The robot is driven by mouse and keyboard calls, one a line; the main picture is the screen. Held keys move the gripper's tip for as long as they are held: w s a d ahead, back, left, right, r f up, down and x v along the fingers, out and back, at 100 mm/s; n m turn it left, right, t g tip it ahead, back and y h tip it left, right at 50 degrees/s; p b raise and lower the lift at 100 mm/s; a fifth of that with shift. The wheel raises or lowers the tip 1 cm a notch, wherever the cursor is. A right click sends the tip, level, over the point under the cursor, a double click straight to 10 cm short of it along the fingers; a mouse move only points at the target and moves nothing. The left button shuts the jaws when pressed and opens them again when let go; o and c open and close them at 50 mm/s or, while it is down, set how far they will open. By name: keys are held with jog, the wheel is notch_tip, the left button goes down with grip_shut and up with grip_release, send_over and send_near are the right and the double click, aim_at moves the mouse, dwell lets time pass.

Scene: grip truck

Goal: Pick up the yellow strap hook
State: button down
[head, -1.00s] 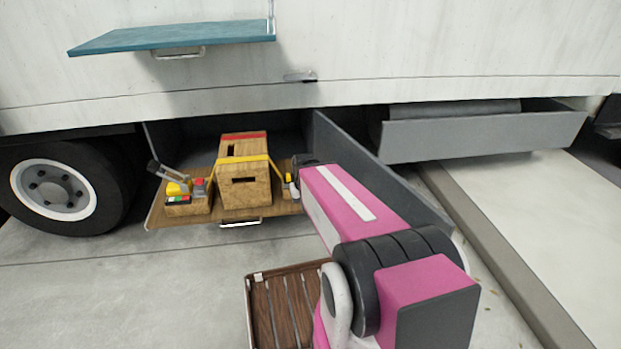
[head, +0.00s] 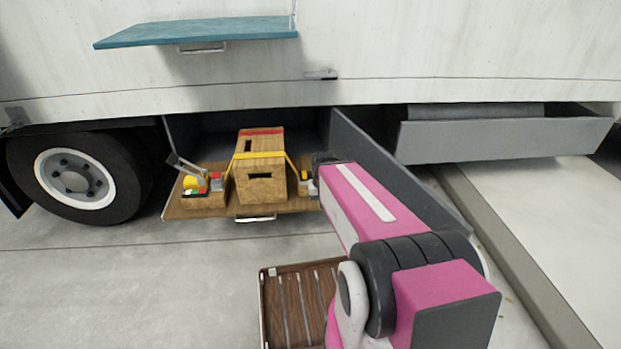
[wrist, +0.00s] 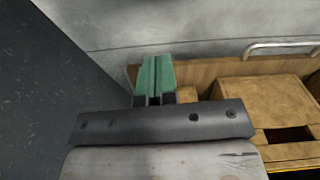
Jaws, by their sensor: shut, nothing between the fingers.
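A yellow strap (head: 258,156) runs over the wooden box (head: 259,190) on the pull-out wooden shelf of the truck. A small yellow piece (head: 310,188), perhaps the strap hook, shows at the box's right side, close to the end of my arm. It is too small and partly covered to be sure. In the wrist view my gripper (wrist: 154,78) has its green fingers together with nothing between them. It is beside the wooden box (wrist: 262,103). No yellow hook shows in that view.
A grey panel (wrist: 55,85) stands close on the left in the wrist view; in the head view a grey panel (head: 385,160) is right of the shelf. A block with coloured parts (head: 203,195) sits left of the box. The shelf has a metal handle (head: 255,219).

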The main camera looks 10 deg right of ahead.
jog(key=c, duration=1.1)
grip_release()
jog(key=shift+w, duration=0.2)
jog(key=o, duration=0.4)
jog(key=w+n, duration=0.2)
jog(key=w, duration=0.2)
jog(key=w+r+n+y, duration=0.1)
jog(key=w+n, duration=0.2)
jog(key=w+r+n+y, duration=0.1)
jog(key=w+n, duration=0.2)
jog(key=w, duration=0.1)
jog(key=shift+w+d, duration=0.3)
jog(key=shift+d, duration=0.1)
jog(key=n+y, duration=0.3)
jog(key=n, duration=0.6)
send_near(307, 173)
jog(key=shift+x, duration=5.25)
